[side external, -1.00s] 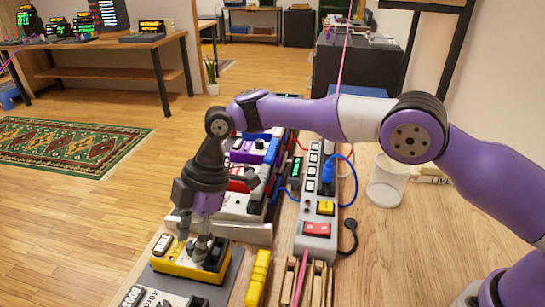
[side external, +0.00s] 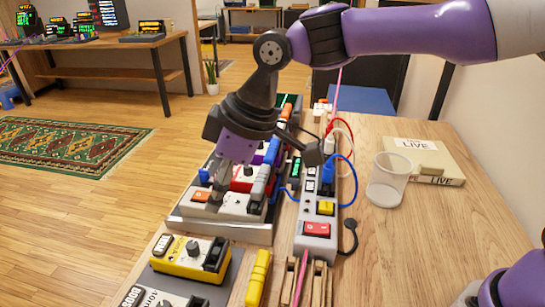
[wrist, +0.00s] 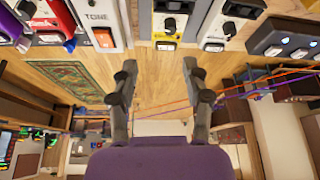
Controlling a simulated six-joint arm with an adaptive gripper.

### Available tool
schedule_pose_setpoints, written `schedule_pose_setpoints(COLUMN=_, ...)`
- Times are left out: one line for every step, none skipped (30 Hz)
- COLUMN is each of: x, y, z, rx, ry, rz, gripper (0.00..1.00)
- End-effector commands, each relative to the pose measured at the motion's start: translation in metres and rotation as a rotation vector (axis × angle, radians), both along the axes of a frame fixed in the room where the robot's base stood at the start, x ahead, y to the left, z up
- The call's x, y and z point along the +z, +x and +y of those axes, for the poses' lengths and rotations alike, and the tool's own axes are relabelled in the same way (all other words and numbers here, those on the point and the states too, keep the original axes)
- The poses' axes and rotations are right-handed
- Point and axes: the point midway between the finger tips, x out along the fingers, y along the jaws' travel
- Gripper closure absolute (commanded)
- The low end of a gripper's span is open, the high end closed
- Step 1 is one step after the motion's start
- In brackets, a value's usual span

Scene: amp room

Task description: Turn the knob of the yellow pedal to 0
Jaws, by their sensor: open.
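The yellow pedal (side external: 172,262) sits on a dark grey mat at the front left of the table in the side view. Its dark knob (side external: 193,247) stands up from the top, uncovered. The number it points to is too small to read. My gripper (side external: 218,192) is away from the knob, farther back, over the white and grey pedals on the metal pedalboard. In the wrist view my gripper (wrist: 162,82) shows two fingers spread apart with nothing between them.
Behind the yellow pedal is the crowded pedalboard (side external: 215,230). A power strip (side external: 310,243) with cables lies to its right. A yellow bar (side external: 258,280) lies right of the pedal. A clear cup (side external: 388,182) stands farther right. Another pedal (side external: 160,298) is in front.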

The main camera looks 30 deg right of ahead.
Motion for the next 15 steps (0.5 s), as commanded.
schedule_pose_setpoints(x=0.006, y=0.000, z=-0.011, rx=-0.028, ry=0.003, rz=-0.005, gripper=0.45)
schedule_pose_setpoints(x=0.009, y=-0.001, z=-0.017, rx=-0.044, ry=0.004, rz=-0.007, gripper=0.45)
schedule_pose_setpoints(x=0.013, y=-0.002, z=-0.025, rx=-0.067, ry=0.005, rz=-0.008, gripper=0.45)
schedule_pose_setpoints(x=0.016, y=-0.003, z=-0.031, rx=-0.083, ry=0.006, rz=-0.010, gripper=0.45)
schedule_pose_setpoints(x=0.018, y=-0.004, z=-0.038, rx=-0.101, ry=0.007, rz=-0.011, gripper=0.45)
schedule_pose_setpoints(x=0.022, y=-0.005, z=-0.047, rx=-0.125, ry=0.008, rz=-0.014, gripper=0.45)
schedule_pose_setpoints(x=0.024, y=-0.007, z=-0.053, rx=-0.143, ry=0.009, rz=-0.015, gripper=0.45)
schedule_pose_setpoints(x=0.026, y=-0.009, z=-0.059, rx=-0.160, ry=0.009, rz=-0.015, gripper=0.45)
schedule_pose_setpoints(x=0.029, y=-0.011, z=-0.067, rx=-0.182, ry=0.010, rz=-0.018, gripper=0.45)
schedule_pose_setpoints(x=0.032, y=-0.013, z=-0.074, rx=-0.200, ry=0.011, rz=-0.020, gripper=0.45)
schedule_pose_setpoints(x=0.034, y=-0.015, z=-0.080, rx=-0.219, ry=0.012, rz=-0.021, gripper=0.45)
schedule_pose_setpoints(x=0.036, y=-0.018, z=-0.088, rx=-0.242, ry=0.013, rz=-0.023, gripper=0.45)
schedule_pose_setpoints(x=0.038, y=-0.020, z=-0.095, rx=-0.262, ry=0.014, rz=-0.025, gripper=0.45)
schedule_pose_setpoints(x=0.039, y=-0.023, z=-0.101, rx=-0.279, ry=0.015, rz=-0.027, gripper=0.45)
schedule_pose_setpoints(x=0.041, y=-0.026, z=-0.109, rx=-0.305, ry=0.016, rz=-0.029, gripper=0.45)
